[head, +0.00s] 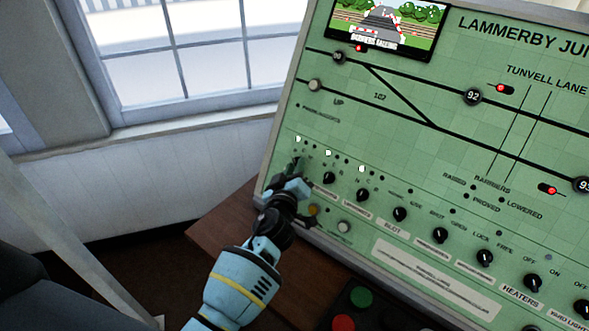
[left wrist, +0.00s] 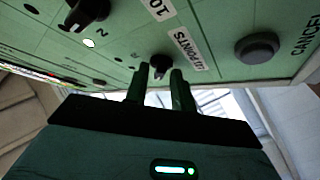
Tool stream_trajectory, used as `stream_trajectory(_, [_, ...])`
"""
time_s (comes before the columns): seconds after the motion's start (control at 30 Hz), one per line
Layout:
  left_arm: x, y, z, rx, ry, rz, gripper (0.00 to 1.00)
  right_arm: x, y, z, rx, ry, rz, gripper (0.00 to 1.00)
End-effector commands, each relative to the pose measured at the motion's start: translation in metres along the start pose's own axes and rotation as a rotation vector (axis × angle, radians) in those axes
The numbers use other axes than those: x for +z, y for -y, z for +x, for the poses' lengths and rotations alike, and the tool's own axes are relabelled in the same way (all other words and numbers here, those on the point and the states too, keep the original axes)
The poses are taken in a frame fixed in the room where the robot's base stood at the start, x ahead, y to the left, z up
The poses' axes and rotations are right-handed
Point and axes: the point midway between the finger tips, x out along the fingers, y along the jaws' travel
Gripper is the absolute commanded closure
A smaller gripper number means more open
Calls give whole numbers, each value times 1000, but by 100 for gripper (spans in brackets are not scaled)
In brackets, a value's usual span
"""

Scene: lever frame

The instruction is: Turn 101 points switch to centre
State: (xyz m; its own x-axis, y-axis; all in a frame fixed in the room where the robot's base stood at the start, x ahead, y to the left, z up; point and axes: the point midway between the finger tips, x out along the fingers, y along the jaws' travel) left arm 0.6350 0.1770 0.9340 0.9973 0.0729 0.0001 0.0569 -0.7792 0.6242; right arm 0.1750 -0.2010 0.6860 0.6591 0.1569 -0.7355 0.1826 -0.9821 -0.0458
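The points switch at the left end of the knob row is a small black rotary knob (left wrist: 160,66) in the left wrist view. A white label reading "POINTS" (left wrist: 187,48) is beside it; its number is not clearly readable. My left gripper (left wrist: 160,76) has its two dark green fingers apart, one on each side of this knob. I cannot tell whether they touch it. In the head view my left gripper (head: 297,170) is at the panel's lower left and hides this knob. The knob's pointer direction is unclear. My right gripper is not in view.
The green sloping panel (head: 420,190) carries several more black knobs, the nearest (head: 329,178) just right of my gripper. White lamps (head: 328,153) are lit above the knobs. A round button (left wrist: 257,48) is close by. Green and red buttons (head: 361,297) are below the panel.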

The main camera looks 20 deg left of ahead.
Motion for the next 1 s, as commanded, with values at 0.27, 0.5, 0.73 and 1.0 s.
stream_trajectory(0.27, [1, 1, 0, 10, 1, 12, 98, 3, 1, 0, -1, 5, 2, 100])
stream_trajectory(0.5, [2, 5, 0, 70, 1, 96, 98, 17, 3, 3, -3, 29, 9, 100])
stream_trajectory(0.73, [0, 7, 0, 181, 0, 244, 98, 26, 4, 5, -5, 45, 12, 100])
stream_trajectory(1.0, [-3, 8, 2, 317, -1, 424, 98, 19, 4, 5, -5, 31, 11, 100])
